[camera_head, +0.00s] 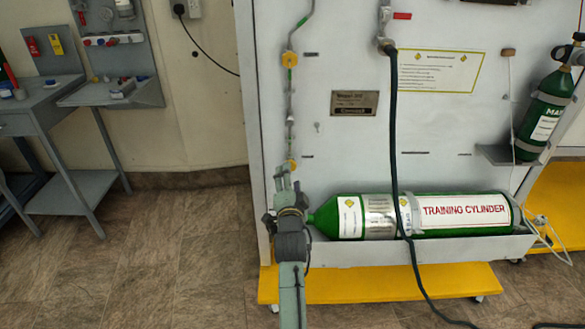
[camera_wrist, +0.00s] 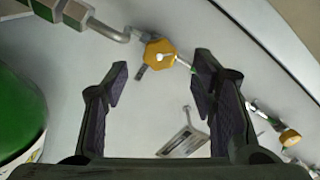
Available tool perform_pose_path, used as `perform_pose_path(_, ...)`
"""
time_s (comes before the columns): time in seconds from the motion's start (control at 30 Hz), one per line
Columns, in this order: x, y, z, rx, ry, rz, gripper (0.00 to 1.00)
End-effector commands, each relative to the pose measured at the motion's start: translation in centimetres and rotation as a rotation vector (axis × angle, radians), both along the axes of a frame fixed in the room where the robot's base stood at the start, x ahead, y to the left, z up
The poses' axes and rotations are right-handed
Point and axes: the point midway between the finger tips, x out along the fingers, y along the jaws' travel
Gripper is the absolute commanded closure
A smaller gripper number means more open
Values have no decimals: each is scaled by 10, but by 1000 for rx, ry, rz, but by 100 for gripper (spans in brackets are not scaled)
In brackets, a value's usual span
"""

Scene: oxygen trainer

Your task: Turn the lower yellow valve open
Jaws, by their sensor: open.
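The lower yellow valve (camera_head: 291,163) is on the thin pipe at the left edge of the white panel, just above my gripper (camera_head: 282,175); the gripper partly hides that area. In the wrist view the lower valve is a yellow knob (camera_wrist: 160,53) with a pale centre, beyond and between the fingertips of my gripper (camera_wrist: 159,76). The jaws are open and empty. I see a gap between the fingertips and the knob, but its depth is hard to tell. The upper yellow valve (camera_head: 290,59) is higher on the same pipe; it also shows in the wrist view (camera_wrist: 289,138).
A green training cylinder (camera_head: 440,215) lies in a tray right of my gripper. A dark hose (camera_head: 393,130) hangs in front of it. A metal nameplate (camera_head: 354,103) is on the panel. Grey benches (camera_head: 60,120) stand far left, with open floor (camera_head: 180,240) between.

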Motion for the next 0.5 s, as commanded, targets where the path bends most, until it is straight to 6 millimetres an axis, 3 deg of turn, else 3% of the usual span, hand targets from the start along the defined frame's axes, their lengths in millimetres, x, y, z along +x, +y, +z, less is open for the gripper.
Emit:
perform_pose_path(0.2, 36, 0, 1, 2, 1, 0, 48)
perform_pose_path(0.5, 52, 0, 0, 2, 0, 0, 48)
